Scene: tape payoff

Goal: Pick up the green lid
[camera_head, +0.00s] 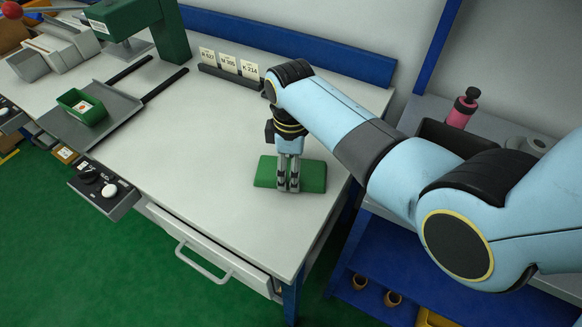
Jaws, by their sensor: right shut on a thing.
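The green lid (313,177) is a flat rectangular piece at the right part of the light table top (215,150). My right gripper (288,188) points down over the middle of the lid, with its fingers shut on it. The gripper covers the lid's middle; its left and right ends show. I cannot tell whether the lid touches the table or is slightly above it. My left gripper is not in view.
A small green box (82,107) sits on a grey tray at the left, beside a green machine (135,20). Number cards (228,63) stand behind. A pink bottle (461,110) stands on the right shelf. The table's middle is clear.

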